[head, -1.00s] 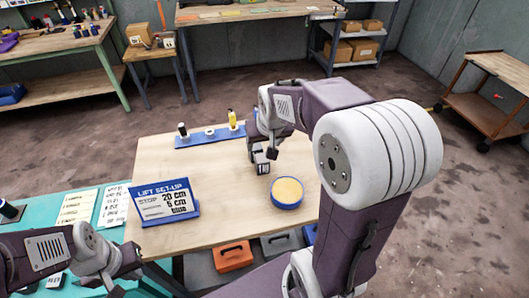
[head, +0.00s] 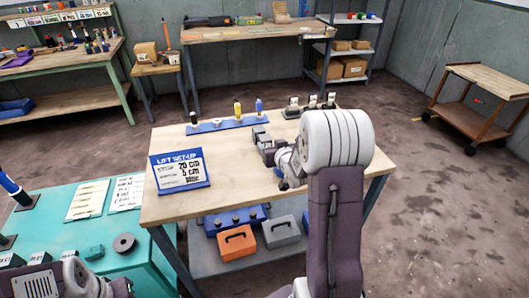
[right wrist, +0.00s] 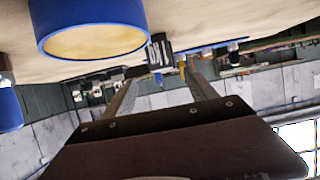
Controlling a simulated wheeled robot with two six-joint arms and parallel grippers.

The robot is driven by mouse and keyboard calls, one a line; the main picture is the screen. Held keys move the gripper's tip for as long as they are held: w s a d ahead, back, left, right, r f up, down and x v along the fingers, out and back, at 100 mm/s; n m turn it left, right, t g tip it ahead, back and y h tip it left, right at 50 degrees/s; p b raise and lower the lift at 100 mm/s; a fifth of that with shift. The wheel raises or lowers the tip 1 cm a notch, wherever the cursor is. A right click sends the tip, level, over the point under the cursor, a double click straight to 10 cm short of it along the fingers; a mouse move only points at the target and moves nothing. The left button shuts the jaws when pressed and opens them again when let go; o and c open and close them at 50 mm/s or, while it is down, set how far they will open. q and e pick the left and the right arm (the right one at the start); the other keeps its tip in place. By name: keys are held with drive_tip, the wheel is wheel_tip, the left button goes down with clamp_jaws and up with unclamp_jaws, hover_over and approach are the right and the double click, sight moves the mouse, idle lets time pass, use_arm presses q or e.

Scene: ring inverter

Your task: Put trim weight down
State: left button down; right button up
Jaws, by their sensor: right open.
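A small dark block with a white striped label, which looks like the trim weight (right wrist: 160,50), stands on the wooden table (head: 168,215). My right gripper (right wrist: 160,82) is open, one finger to each side in the right wrist view, and the block lies just beyond the fingertips, apart from them. In the head view my right gripper (head: 264,144) is low over the table, and I cannot clearly tell it from the block. My left gripper (head: 122,289) is at the bottom left edge, partly cut off; its jaws are unclear.
A blue rack (head: 215,126) with pegs is behind. A blue set-up sign (head: 180,172) stands left. Small dark stands (head: 310,106) are at the back right.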

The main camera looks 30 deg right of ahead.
sight(266, 137)
drive_tip(key=shift+r+x, duration=0.2)
drive_tip(key=shift+x, duration=1.35)
drive_tip(key=x, duration=0.6)
drive_tip(key=shift+w, duration=0.1)
drive_tip(key=shift+a+r, duration=0.1)
clamp_jaws()
drive_tip(key=shift+r, duration=0.1)
